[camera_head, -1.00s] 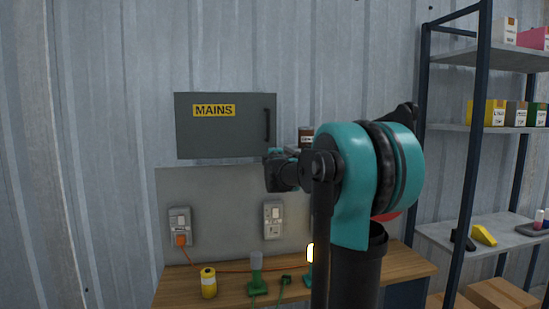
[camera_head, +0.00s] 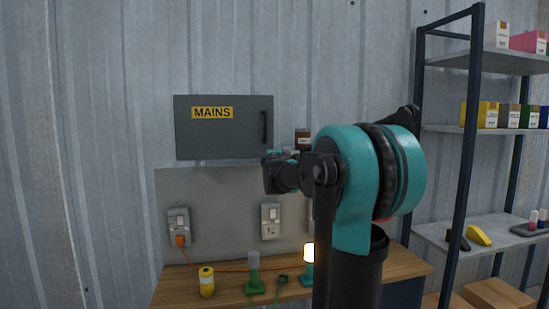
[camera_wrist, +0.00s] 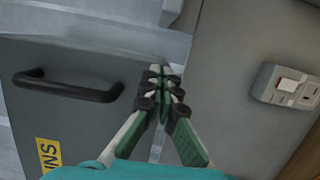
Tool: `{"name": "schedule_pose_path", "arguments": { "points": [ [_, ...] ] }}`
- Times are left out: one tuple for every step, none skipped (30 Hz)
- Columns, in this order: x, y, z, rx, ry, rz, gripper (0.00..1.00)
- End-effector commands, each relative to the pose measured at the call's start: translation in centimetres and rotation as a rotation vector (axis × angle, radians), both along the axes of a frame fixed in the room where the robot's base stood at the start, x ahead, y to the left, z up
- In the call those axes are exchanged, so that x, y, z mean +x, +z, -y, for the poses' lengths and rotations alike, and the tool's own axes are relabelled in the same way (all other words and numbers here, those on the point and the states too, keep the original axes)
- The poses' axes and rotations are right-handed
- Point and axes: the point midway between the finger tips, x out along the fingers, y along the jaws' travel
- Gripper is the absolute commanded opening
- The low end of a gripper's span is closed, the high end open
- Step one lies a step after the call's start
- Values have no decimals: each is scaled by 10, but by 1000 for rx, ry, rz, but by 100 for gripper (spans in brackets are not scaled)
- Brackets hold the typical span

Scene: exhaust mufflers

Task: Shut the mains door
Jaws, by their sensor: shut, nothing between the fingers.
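The mains door (camera_head: 224,140) is a grey panel with a yellow MAINS label and a dark vertical handle (camera_head: 264,127) near its right edge. It lies flat in front of the wall and looks closed or nearly so; I cannot tell whether a small gap is left. In the wrist view the door (camera_wrist: 70,110) fills the left side, with its black handle (camera_wrist: 68,88). My gripper (camera_wrist: 160,72) is shut and empty, its fingertips by the door's edge beside the handle. I cannot tell whether they touch it. In the head view my arm hides part of the gripper.
Two wall sockets (camera_head: 271,220) (camera_head: 178,226) sit on the grey board below the door. A wooden bench (camera_head: 230,290) holds a yellow can (camera_head: 206,282), green-based lamps (camera_head: 254,275) and an orange cable. A shelf rack (camera_head: 465,140) stands at right.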

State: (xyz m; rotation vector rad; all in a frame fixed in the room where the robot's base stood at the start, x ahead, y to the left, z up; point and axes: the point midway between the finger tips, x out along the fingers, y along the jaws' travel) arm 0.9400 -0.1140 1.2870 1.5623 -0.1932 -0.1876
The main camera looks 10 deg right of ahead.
Motion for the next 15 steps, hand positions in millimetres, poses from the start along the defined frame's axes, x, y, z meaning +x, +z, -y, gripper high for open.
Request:
{"name": "schedule_pose_path", "arguments": {
  "points": [
    [-3, 0, -2, 0, 1, 1, 0],
    [-5, 0, -3, 0, 1, 1, 0],
    [-11, 0, 4, 0, -2, 1, 0],
    [-14, 0, 8, 0, -3, 1, 0],
    [-18, 0, 11, 0, -3, 1, 0],
    [-23, 0, 16, 0, -2, 1, 0],
    [-27, 0, 19, 0, -3, 1, 0],
    [-31, 0, 23, 0, -4, 1, 0],
    [-36, 0, 27, 0, -3, 1, 0],
    [-40, -1, 31, 0, -3, 1, 0],
    [-44, -1, 35, 0, -4, 1, 0],
    [-49, -1, 40, 0, -3, 1, 0],
    [-53, -1, 43, 0, -3, 1, 0],
    [-57, -1, 47, 1, -4, 1, 0],
    [-61, -1, 51, 1, -3, 1, 0]
  ]
}}
